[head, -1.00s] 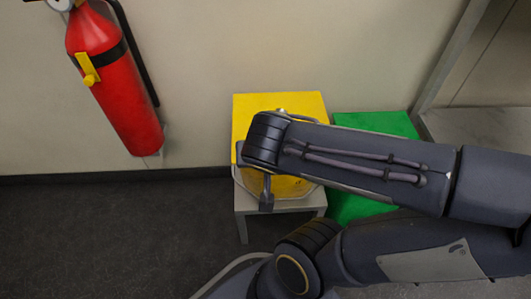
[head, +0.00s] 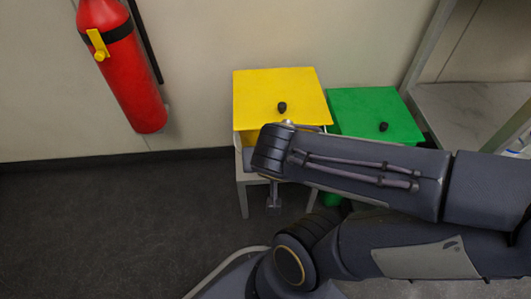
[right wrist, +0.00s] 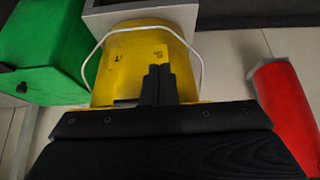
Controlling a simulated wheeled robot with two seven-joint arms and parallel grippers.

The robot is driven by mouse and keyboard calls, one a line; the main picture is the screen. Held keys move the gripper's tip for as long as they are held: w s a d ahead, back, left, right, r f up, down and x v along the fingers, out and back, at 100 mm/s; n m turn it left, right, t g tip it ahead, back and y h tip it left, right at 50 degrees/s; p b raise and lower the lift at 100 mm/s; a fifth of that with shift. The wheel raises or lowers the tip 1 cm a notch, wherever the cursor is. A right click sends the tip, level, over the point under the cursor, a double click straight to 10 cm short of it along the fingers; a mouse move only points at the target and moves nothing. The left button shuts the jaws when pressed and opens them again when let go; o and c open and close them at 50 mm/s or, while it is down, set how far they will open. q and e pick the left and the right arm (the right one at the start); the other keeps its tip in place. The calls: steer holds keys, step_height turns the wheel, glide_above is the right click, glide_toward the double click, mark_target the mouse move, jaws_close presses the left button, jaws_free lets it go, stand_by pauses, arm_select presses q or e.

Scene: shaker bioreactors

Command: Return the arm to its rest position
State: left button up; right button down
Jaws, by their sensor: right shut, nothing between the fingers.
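My right arm comes in from the right in the head view, across the front of the yellow and green bins. My right gripper (head: 273,203) hangs at its end, in front of the grey stand of the yellow bin, and is small there. In the right wrist view its fingers (right wrist: 158,72) are shut together with nothing between them. Behind them is a yellow container (right wrist: 128,55) with a white wire handle and a small label. I cannot tell the exact gap between them. My left gripper is not in view.
The yellow bin lid (head: 280,85) and green bin lid (head: 372,105) have black knobs and stand against the wall. A red fire extinguisher (head: 122,75) hangs at the left; it also shows in the wrist view (right wrist: 285,105). A grey shelf (head: 470,110) stands right. Dark floor at left is clear.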

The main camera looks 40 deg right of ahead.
steer(key=shift+s+a+f, duration=0.15)
steer(key=shift+s+a, duration=0.05)
steer(key=shift+s, duration=0.05)
steer(key=s+a+r+n+t+y+p, duration=0.1)
steer(key=s+a+r+n+y+p, duration=0.1)
steer(key=a+r+n+y+p, duration=0.5)
step_height(320, 180, up, 39)
steer(key=a+m+p, duration=0.1)
steer(key=p, duration=3.4)
steer(key=shift+w+y, duration=0.2)
steer(key=shift+y, duration=0.2)
